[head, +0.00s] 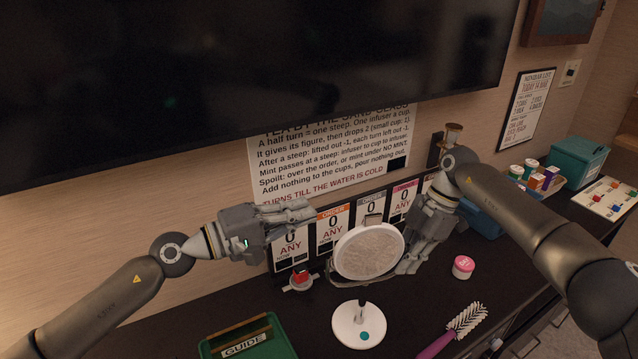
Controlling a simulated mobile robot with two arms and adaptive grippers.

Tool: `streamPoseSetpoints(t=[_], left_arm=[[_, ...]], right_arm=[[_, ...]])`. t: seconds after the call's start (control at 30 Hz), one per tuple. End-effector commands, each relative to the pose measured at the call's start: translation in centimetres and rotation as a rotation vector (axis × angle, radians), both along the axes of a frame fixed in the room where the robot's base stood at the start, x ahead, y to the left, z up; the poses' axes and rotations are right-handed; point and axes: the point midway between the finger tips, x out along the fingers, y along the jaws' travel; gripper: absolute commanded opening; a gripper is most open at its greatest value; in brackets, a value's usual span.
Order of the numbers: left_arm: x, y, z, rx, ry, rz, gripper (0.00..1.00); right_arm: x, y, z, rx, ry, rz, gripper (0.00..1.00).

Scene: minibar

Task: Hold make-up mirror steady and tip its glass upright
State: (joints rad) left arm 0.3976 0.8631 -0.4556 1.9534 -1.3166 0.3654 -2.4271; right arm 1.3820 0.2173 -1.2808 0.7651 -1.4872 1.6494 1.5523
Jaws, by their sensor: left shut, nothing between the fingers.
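The make-up mirror has a round pale glass (370,252) in a light frame, seen nearly face-on and leaning back. Its white round base (358,325) with a teal dot stands on the dark counter below and in front. My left gripper (309,211) is shut and empty, above and to the left of the glass, apart from it, pointing right. My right gripper (408,266) points down at the right rim of the glass. Whether its fingers touch or grip the rim is not clear, and its jaw opening cannot be made out.
Order cards (333,228) stand behind the mirror. A red-topped item (300,279) is left of it. A pink-and-white jar (463,267) and a purple brush (452,332) lie to the right. A green GUIDE box (282,337) is front left. A screen (250,80) hangs above.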

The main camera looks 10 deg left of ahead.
Motion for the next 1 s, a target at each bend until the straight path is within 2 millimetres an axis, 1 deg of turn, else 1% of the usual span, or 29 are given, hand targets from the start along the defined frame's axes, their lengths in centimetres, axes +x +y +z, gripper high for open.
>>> streamPoseSetpoints(t=[0.03,0.13,0.43,0.57,0.67,0.9,1.0], left_arm=[[0.0,0.0,0.0,0.000,0.000,0.000,0.00],[0.0,0.0,0.0,0.000,0.000,0.000,0.00],[0.0,0.0,0.0,0.000,0.000,0.000,0.00],[0.0,0.0,0.0,0.000,0.000,0.000,0.00],[0.0,0.0,0.0,0.000,0.000,0.000,0.00],[0.0,0.0,0.0,0.000,0.000,0.000,0.00],[0.0,0.0,0.0,0.000,0.000,0.000,0.00]], right_arm=[[0.0,0.0,0.0,0.000,0.000,-0.001,0.18],[0.0,0.0,0.0,0.001,0.000,0.000,0.31],[0.1,0.1,0.1,0.003,-0.002,0.000,0.32],[0.3,-0.2,0.8,0.004,-0.005,-0.001,0.32],[0.7,-0.6,2.3,0.003,-0.005,-0.001,0.32],[1.9,-2.3,7.3,0.002,-0.006,-0.004,0.32],[2.3,-2.9,9.0,0.002,-0.004,-0.003,0.32]])
